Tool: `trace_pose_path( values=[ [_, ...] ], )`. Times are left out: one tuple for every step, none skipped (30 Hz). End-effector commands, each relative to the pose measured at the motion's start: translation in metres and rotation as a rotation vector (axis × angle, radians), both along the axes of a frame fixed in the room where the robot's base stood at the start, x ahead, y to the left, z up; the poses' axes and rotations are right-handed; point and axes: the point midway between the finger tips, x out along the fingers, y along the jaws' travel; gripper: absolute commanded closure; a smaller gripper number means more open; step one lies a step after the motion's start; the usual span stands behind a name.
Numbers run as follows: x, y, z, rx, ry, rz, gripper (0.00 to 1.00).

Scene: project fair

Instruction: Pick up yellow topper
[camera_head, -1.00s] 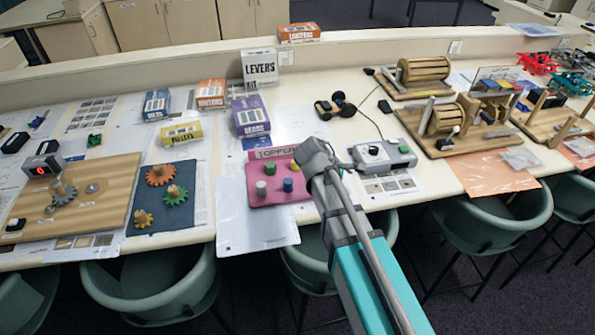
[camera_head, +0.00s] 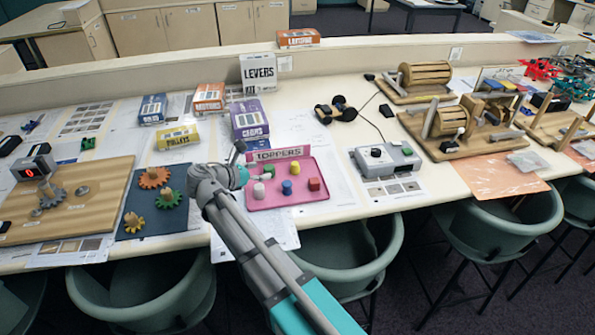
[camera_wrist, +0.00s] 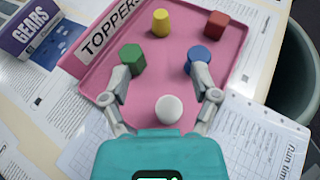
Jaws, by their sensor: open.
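The yellow topper (camera_head: 294,169) stands upright at the back of the pink tray (camera_head: 283,203), right of the green topper (camera_head: 269,171) and behind the blue topper (camera_head: 287,187). In the wrist view, the yellow topper (camera_wrist: 161,23) is top centre, beyond my fingertips and roughly in line with the gap between them. My gripper (camera_wrist: 160,76) is open and empty, over the tray's left side in the head view (camera_head: 250,165). The white topper (camera_wrist: 168,108) shows between the fingers. The fingertips overlap the green topper (camera_wrist: 132,59) and blue topper (camera_wrist: 197,57); contact is unclear.
A red topper (camera_head: 314,184) stands at the tray's right. The TOPPERS sign (camera_head: 277,154) runs along its back edge. The grey control box (camera_head: 386,160) is to the right, and the purple gears box (camera_head: 250,120) is behind.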

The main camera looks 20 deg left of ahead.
Motion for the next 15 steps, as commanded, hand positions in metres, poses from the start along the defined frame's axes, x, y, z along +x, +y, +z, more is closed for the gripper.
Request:
trace_pose_path(
  values=[
    [-0.0003, 0.0007, 0.0001, -0.002, 0.000, 0.002, 0.22],
    [-0.0003, 0.0007, 0.0003, -0.002, -0.001, 0.002, 0.22],
    [-0.0004, 0.0005, 0.0004, -0.002, 0.000, 0.002, 0.22],
    [-0.0003, 0.0004, 0.0004, -0.002, 0.000, 0.002, 0.22],
    [-0.0004, 0.0004, 0.0003, -0.002, 0.000, 0.002, 0.22],
    [-0.0004, 0.0004, 0.0003, -0.001, -0.001, 0.001, 0.22],
    [-0.0004, 0.0004, 0.0003, -0.001, -0.001, 0.001, 0.22],
    [-0.0004, 0.0004, 0.0003, -0.001, -0.001, 0.001, 0.22],
    [-0.0002, 0.0003, 0.0002, -0.001, -0.001, 0.001, 0.22],
    [0.0001, 0.0002, -0.0001, 0.000, -0.001, 0.001, 0.22],
    [0.0006, -0.0001, -0.0005, 0.000, 0.000, 0.001, 0.22],
    [0.0016, -0.0006, -0.0013, 0.000, 0.000, 0.001, 0.22],
    [0.0029, -0.0011, -0.0020, 0.000, 0.000, 0.001, 0.22],
    [0.0043, -0.0017, -0.0030, 0.000, 0.000, 0.001, 0.22],
    [0.0067, -0.0029, -0.0045, 0.000, 0.000, 0.001, 0.22]
  ],
)
